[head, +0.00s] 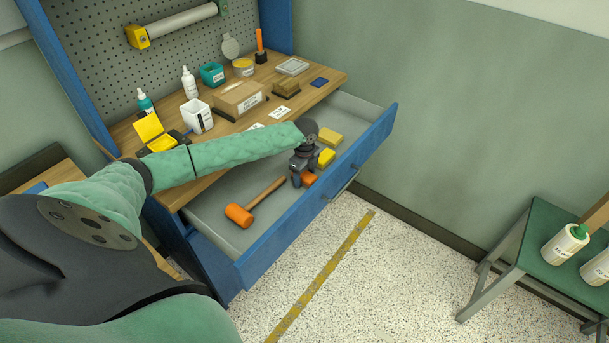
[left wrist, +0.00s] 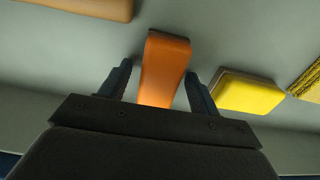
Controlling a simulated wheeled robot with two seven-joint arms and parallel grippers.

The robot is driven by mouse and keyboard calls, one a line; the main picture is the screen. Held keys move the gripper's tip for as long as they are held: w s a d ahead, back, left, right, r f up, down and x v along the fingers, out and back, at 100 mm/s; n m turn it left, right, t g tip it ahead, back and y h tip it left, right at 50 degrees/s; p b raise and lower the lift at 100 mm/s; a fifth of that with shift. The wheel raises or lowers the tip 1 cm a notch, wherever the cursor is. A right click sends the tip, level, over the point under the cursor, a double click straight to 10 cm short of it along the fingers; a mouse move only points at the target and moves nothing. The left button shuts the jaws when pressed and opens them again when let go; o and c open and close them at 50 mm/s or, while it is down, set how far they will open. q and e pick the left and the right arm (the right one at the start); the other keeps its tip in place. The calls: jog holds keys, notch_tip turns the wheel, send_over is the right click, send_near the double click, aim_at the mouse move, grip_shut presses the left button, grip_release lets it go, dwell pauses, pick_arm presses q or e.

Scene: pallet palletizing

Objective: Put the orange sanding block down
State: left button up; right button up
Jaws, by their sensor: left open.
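The orange sanding block (head: 309,179) lies on the floor of the open drawer (head: 225,194), near its front wall. In the left wrist view the block (left wrist: 164,70) sits between the two fingers of my left gripper (left wrist: 160,85), with a gap on each side. My left gripper (head: 302,178) is open, low in the drawer, and partly covers the block in the head view. My right gripper is not in view.
An orange mallet (head: 240,214) lies in the drawer to the left. Yellow blocks (head: 326,157) lie beside the gripper, and one shows close by in the left wrist view (left wrist: 250,93). The wooden worktop (head: 315,92) above holds bottles, boxes and tins.

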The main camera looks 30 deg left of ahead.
aim_at(305, 174)
pick_arm(q)
jog(key=shift+r, duration=0.4)
notch_tip(305, 174, up, 11)
jog(key=b, duration=0.2)
jog(key=shift+b, duration=0.35)
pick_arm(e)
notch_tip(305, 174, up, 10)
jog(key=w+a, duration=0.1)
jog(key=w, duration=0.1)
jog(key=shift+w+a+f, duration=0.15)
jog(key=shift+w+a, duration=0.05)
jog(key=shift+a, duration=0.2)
pick_arm(q)
jog(key=shift+r, duration=0.1)
